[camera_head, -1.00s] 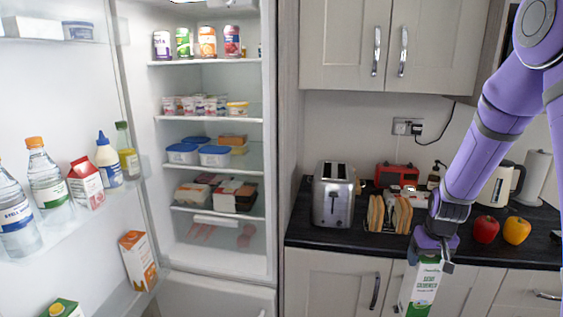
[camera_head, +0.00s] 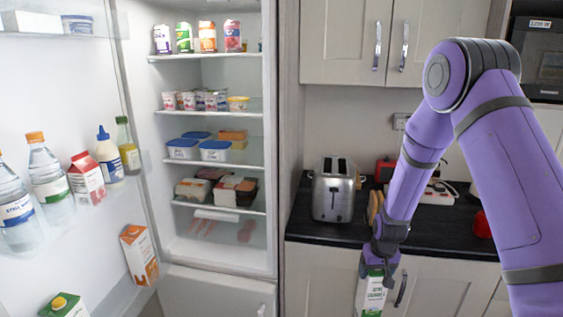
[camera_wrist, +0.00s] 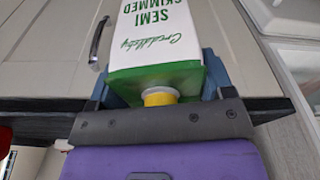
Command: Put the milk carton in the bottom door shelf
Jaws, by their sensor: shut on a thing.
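The milk carton (camera_head: 370,296) is white and green with "semi skimmed" lettering. My gripper (camera_head: 375,266) is shut on its top and holds it hanging in front of the lower cabinets. In the wrist view the carton (camera_wrist: 155,35) shows its green top and yellow cap between the fingers (camera_wrist: 158,80). The fridge stands open at the left. Its bottom door shelf (camera_head: 122,297) holds an orange and white carton (camera_head: 139,256) and a green carton with a yellow cap (camera_head: 64,306). The lower end of the held carton is cut off by the frame edge.
The upper door shelf (camera_head: 85,215) holds water bottles (camera_head: 48,175), a red carton (camera_head: 87,178) and sauce bottles. The counter (camera_head: 320,228) carries a toaster (camera_head: 334,190). Between the held carton and the fridge door, the space in front of the fridge looks clear.

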